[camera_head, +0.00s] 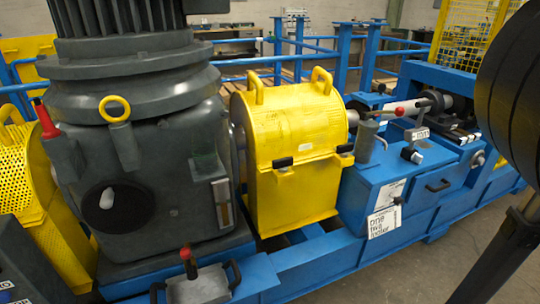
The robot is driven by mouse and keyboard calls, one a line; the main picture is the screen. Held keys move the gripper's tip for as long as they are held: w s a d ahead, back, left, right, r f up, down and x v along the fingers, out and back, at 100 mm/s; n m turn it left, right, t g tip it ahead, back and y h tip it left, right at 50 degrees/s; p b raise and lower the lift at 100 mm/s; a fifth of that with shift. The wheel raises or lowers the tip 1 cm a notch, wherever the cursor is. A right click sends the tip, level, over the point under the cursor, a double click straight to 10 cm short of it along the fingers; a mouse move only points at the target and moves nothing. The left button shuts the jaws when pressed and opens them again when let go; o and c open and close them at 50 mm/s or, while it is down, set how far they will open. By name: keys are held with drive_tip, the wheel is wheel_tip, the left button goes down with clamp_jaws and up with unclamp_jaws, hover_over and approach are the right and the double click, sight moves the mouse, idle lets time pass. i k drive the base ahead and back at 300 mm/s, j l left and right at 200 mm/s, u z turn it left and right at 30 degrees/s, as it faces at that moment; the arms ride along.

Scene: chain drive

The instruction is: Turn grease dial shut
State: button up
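No part is clearly marked as the grease dial, and its setting cannot be read. A small round knob (478,159) sits on the front of the blue housing at the right. A grey cylindrical cup (366,141) with a bent handle stands on top of the blue box beside the yellow guard. A short lever with a dark knob (411,154) stands to its right. My gripper does not show. Large dark parts at the right edge, probably my arm, cover what lies behind them.
A big grey gear motor (140,165) fills the left. A yellow guard (290,130) with two top handles stands mid-frame. A red-knobbed lever (188,262) rises from the blue base (300,268). Open concrete floor (440,262) lies in front at lower right.

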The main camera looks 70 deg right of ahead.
sight(397, 201)
drive_tip(key=z, duration=2.9)
